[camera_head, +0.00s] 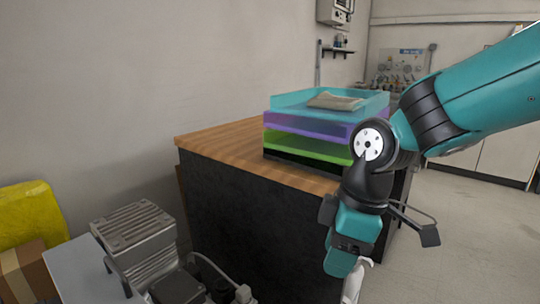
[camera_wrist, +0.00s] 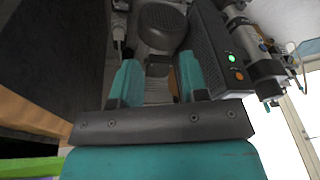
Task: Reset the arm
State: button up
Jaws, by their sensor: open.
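My gripper (camera_wrist: 160,78) shows in the wrist view as two teal fingers, apart, with nothing held between them. In the head view my arm reaches in from the right and bends down in front of the table's right end. The hand hangs low there, near the bottom edge of the picture, and its fingertips are hard to make out. In the wrist view a grey compressor with a rounded motor (camera_wrist: 163,24) lies beyond the fingers. A dark box with a green light (camera_wrist: 232,58) is close to the right finger; I cannot tell whether they touch.
A wood-topped table (camera_head: 220,146) with dark sides carries stacked trays (camera_head: 310,122), with a folded item (camera_head: 335,101) in the top one. A grey machine (camera_head: 135,232) stands at front left, near a yellow object (camera_head: 30,215) and a cardboard box (camera_head: 22,270). Open floor (camera_head: 455,235) lies right.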

jog(key=s+d+r+m+y, duration=0.1)
jog(key=s+d+m, duration=0.1)
jog(key=s+m, duration=0.35)
jog(key=s+d+r+m+y, duration=0.1)
jog(key=s+d+r+m, duration=0.15)
jog(key=s, duration=0.55)
notch_tip(320, 180, up, 23)
jog(key=p, duration=2.3)
jog(key=shift+s+p, duration=0.15)
jog(key=shift+p, duration=0.25)
